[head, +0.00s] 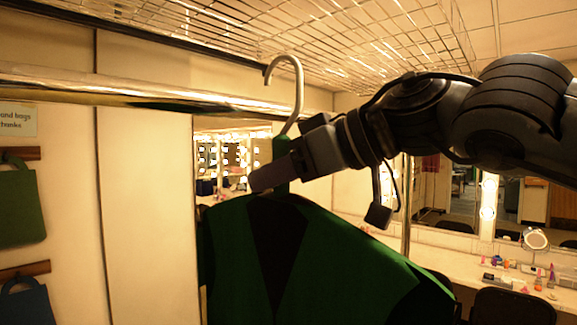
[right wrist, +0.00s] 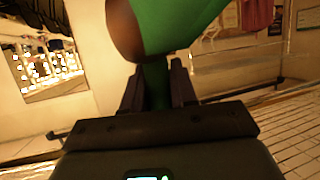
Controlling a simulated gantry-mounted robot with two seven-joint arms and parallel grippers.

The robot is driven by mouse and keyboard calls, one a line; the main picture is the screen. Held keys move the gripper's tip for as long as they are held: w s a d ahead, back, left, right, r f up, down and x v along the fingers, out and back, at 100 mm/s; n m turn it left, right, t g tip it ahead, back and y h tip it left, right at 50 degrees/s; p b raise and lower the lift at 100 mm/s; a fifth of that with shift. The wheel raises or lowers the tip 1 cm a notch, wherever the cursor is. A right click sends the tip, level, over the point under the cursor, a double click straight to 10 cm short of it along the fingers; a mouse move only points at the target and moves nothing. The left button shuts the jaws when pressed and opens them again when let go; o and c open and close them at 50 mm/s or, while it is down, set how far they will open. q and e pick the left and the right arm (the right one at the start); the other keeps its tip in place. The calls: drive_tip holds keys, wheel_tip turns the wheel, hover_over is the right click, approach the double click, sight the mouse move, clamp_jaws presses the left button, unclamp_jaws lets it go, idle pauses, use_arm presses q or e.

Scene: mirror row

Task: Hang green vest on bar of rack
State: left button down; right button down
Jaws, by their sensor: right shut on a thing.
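The green vest (head: 330,260) with a dark front panel hangs from a hanger with a pale metal hook (head: 298,85). My right gripper (head: 272,178) is shut on the hanger's green neck, just above the vest's collar. In the right wrist view, the green neck (right wrist: 157,88) sits between the two fingers (right wrist: 157,95). The shiny bar (head: 150,96) of the rack crosses the upper left. The hook's tip shows a little above the bar's line, its opening facing left and down. I cannot tell from depth whether hook and bar touch. My left gripper is not in view.
A green bag (head: 20,205) and a blue bag (head: 27,303) hang on wall pegs at the left. A counter (head: 490,260) with small bottles and a round mirror (head: 535,239) is at the right. A thin upright pole (head: 406,215) stands behind my arm.

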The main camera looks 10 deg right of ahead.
drive_tip(key=shift+w+a+r+p, duration=0.2)
drive_tip(key=shift+w+a+p, duration=0.65)
drive_tip(key=shift+w+a, duration=0.15)
drive_tip(key=shift+w+a+p, duration=1)
drive_tip(key=shift+w+p, duration=0.2)
drive_tip(key=shift+w, duration=0.1)
drive_tip(key=shift+w+a+f+b, duration=0.1)
drive_tip(key=shift+f+b, duration=0.55)
drive_tip(key=shift+f, duration=0.15)
drive_tip(key=shift+f+b, duration=0.4)
drive_tip(key=shift+f, duration=0.15)
drive_tip(key=shift+f+b, duration=0.35)
drive_tip(key=shift+f, duration=0.1)
drive_tip(key=shift+c, duration=1.4)
unclamp_jaws()
drive_tip(key=shift+f, duration=0.15)
